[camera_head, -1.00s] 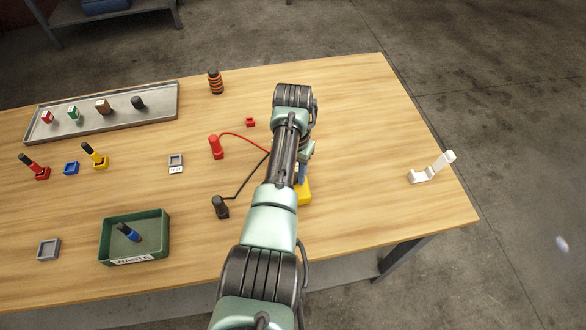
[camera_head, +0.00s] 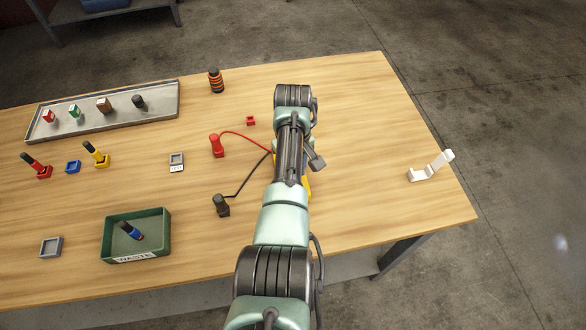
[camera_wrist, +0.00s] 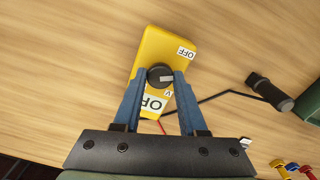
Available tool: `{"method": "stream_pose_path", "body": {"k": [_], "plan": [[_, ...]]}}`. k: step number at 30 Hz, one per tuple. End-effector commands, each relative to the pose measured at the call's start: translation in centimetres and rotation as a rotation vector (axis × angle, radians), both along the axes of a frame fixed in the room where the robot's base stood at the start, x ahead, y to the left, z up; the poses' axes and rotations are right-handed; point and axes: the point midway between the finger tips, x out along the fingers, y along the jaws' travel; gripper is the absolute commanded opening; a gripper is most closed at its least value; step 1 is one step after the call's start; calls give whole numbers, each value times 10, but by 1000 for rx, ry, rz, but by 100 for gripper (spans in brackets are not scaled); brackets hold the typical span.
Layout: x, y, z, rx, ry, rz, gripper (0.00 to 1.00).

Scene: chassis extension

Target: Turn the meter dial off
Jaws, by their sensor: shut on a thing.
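The yellow meter (camera_wrist: 163,48) lies on the table in the wrist view, with a black round dial (camera_wrist: 160,76) that carries a light pointer mark. One label reading OFF (camera_wrist: 186,53) sits by its upper right edge. Another white label (camera_wrist: 154,103), partly covered by a finger, shows OF and V. My gripper (camera_wrist: 160,78) has its two blue fingers shut on the dial, one at each side. The pointer mark faces right in that view. In the head view my arm hides nearly all of the meter; only a yellow sliver (camera_head: 307,188) shows.
A red probe (camera_head: 216,146) and a black probe (camera_head: 221,206) are wired to the meter. A green WASTE bin (camera_head: 165,235), a grey tray (camera_head: 170,100) and a white bracket (camera_head: 431,168) are on the table. The table right of my arm is mostly clear.

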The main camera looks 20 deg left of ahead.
Motion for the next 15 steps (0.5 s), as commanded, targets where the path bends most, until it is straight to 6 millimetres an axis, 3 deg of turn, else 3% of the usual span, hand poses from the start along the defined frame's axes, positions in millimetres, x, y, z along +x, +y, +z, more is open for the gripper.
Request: {"method": "stream_pose_path", "body": {"k": [15], "plan": [[1, 0, 1, 1, -3, 392, 0]]}}
